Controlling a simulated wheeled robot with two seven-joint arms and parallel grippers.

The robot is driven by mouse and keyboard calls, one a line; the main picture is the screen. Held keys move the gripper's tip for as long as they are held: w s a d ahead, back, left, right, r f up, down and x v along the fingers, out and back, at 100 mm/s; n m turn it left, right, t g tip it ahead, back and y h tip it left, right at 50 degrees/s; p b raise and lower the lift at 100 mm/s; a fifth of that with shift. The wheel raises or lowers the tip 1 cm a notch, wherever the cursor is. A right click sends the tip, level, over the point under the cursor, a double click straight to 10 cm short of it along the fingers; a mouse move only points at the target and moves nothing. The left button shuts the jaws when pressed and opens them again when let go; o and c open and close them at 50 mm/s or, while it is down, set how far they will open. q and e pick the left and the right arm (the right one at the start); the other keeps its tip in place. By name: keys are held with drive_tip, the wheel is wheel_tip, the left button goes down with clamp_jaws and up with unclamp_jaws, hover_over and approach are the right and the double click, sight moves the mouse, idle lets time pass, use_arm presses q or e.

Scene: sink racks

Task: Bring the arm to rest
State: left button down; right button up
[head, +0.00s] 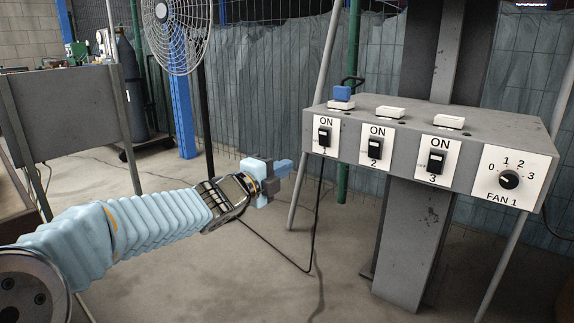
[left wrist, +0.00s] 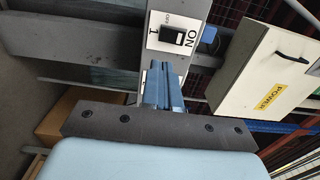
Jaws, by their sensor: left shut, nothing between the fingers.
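My left arm comes in from the left in the head view. In the left wrist view the closed fingers (left wrist: 157,72) point toward the switch marked 1 (left wrist: 171,36), and I cannot tell the exact gap. That switch also shows in the head view (head: 324,137). My right gripper is not in view.
The box also carries switch 2 (head: 376,149), switch 3 (head: 437,161) and a FAN 1 knob (head: 508,180). A blue piece (head: 343,93) and white blocks sit on top. A fan (head: 176,30) stands behind. A POWER cabinet (left wrist: 262,70) shows in the wrist view. The floor below is mostly open.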

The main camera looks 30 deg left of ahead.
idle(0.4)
use_arm(q)
drive_tip(key=w+d+f+n+g+p, duration=0.1)
drive_tip(key=d+f+n+g+p, duration=0.2)
drive_tip(key=f, duration=0.5)
drive_tip(key=w+d+f+n+g+h+p, duration=0.15)
drive_tip(key=d+f+n, duration=0.3)
drive_tip(key=f, duration=0.45)
drive_tip(key=w+d+f+n+g+p, duration=0.1)
drive_tip(key=d+f+n+g+p, duration=0.2)
drive_tip(key=f, duration=0.5)
drive_tip(key=s+d+f+n+g+p, duration=0.1)
drive_tip(key=s+d+f+n+g, duration=0.1)
drive_tip(key=s+d+f, duration=0.3)
drive_tip(key=s+d+f+n+g+p, duration=0.1)
drive_tip(key=s+d+f+n+g, duration=0.15)
drive_tip(key=f, duration=0.45)
drive_tip(key=s+d+f+n+g+p, duration=0.1)
drive_tip(key=s+d+f+n+g, duration=0.1)
drive_tip(key=s, duration=0.6)
drive_tip(key=s+d+f+n+g+p, duration=0.1)
drive_tip(key=s+d+f+n+g, duration=0.2)
drive_tip(key=s+d+f, duration=0.2)
drive_tip(key=s+f+h, duration=0.1)
drive_tip(key=s+f, duration=0.1)
drive_tip(key=s, duration=0.2)
drive_tip(key=shift+s+d+f+n, duration=0.15)
drive_tip(key=shift+d+n, duration=0.25)
